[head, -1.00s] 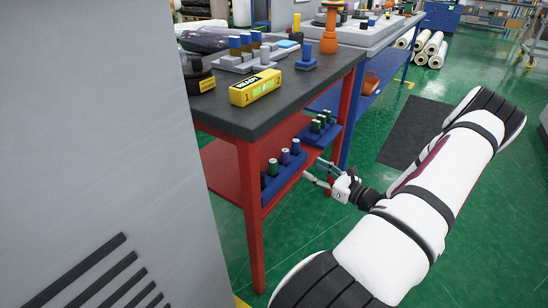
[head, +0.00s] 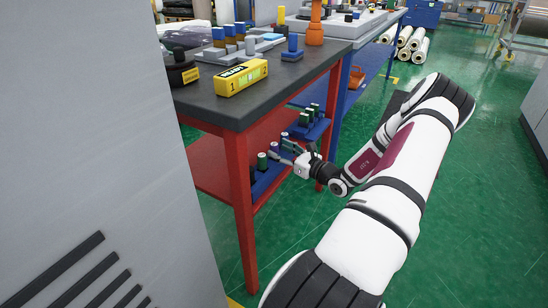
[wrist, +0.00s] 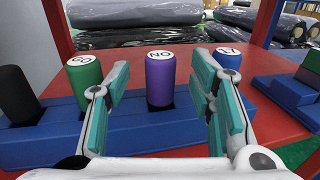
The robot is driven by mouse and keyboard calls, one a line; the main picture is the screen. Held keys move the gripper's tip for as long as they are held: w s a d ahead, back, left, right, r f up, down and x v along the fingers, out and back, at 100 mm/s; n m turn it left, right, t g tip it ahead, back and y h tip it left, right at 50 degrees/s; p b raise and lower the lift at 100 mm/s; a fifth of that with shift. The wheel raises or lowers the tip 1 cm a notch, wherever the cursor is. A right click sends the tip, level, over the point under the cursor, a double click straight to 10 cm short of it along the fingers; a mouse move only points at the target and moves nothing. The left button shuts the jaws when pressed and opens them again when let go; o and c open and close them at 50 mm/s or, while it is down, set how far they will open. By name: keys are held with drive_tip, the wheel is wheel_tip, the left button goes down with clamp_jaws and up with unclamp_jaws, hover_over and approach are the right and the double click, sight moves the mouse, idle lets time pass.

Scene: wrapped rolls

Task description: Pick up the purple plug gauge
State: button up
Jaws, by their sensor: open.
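The purple plug gauge (wrist: 160,82) stands upright in a blue holder (wrist: 55,143) in the wrist view, with a white top marked "NO". My gripper (wrist: 160,70) is open, with one teal-padded finger on each side of it. I see gaps between the gauge and both fingers; how deep they reach past it is hard to tell. In the head view my gripper (head: 281,151) is at the holder on the red lower shelf, and I cannot make out the purple gauge clearly there.
A green "GO" gauge (wrist: 84,78) stands left of the purple one. A blue gauge (wrist: 228,56) is partly hidden behind the right finger. A second holder (head: 312,127) sits farther back. The dark tabletop (head: 205,103) and red leg (head: 242,190) frame the shelf.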

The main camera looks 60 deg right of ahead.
sight(274, 147)
drive_tip(key=w, duration=0.2)
drive_tip(key=w+b, duration=0.1)
drive_tip(key=shift+w+d+f, duration=0.1)
drive_tip(key=shift+w+d, duration=0.05)
drive_tip(key=shift+d, duration=0.1)
clamp_jaws()
